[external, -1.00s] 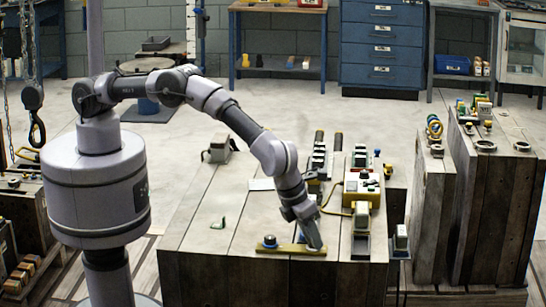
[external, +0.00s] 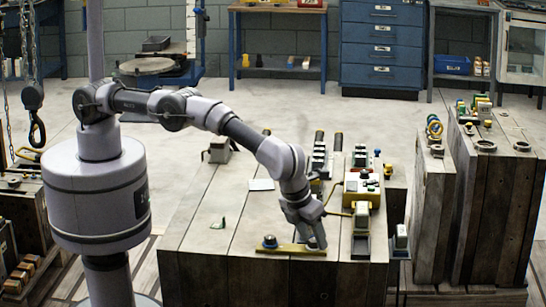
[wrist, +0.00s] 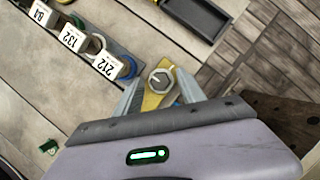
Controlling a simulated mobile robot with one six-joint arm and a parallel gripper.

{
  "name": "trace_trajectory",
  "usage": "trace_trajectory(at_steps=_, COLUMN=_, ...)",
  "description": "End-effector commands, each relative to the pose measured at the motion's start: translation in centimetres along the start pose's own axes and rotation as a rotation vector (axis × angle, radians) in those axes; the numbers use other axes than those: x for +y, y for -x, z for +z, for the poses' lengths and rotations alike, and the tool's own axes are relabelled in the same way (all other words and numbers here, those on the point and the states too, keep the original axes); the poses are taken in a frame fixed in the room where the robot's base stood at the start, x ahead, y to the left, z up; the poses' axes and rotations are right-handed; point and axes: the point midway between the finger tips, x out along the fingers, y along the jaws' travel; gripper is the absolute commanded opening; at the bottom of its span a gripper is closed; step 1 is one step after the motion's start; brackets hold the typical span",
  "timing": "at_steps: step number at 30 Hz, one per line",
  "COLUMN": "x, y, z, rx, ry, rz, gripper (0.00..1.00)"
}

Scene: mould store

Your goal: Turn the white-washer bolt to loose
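A yellow bar (external: 296,249) lies flat near the front edge of the wooden bench top. A bolt (external: 270,241) with a blue-looking base stands at its left end. My gripper (external: 317,243) is low over the bar's right end. In the wrist view a grey hex bolt head (wrist: 160,81) with a pale ring around it sits on the yellow bar (wrist: 152,103). My gripper's fingers (wrist: 160,92) are on either side of this bolt, apart from each other, with gaps showing beside the head.
Number-labelled blocks (wrist: 72,39) with coloured rings stand in a row left of my gripper in the wrist view. A dark tray (wrist: 200,15) lies beyond the bolt. A yellow control box (external: 363,186) stands farther back. The bench's left part is mostly clear.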

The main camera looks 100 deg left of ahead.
Motion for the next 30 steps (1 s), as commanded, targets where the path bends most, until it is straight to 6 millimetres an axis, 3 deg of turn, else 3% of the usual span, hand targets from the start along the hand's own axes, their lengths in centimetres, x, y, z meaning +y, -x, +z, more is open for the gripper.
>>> trace_trajectory(at_steps=5, x=0.0, y=0.1, z=0.0, rx=0.000, ry=0.000, rz=0.000, gripper=0.47)
trace_trajectory(at_steps=8, x=0.0, y=1.4, z=0.1, rx=0.000, ry=0.000, rz=-0.001, gripper=0.47)
trace_trajectory(at_steps=18, x=-0.1, y=12.5, z=0.2, rx=0.000, ry=0.000, rz=-0.003, gripper=0.47)
trace_trajectory(at_steps=21, x=-0.1, y=15.0, z=0.2, rx=0.000, ry=-0.002, rz=-0.002, gripper=0.47)
trace_trajectory(at_steps=25, x=0.0, y=16.9, z=0.1, rx=0.001, ry=0.000, rz=-0.001, gripper=0.47)
trace_trajectory(at_steps=30, x=0.0, y=17.5, z=0.0, rx=0.000, ry=0.000, rz=0.000, gripper=0.47)
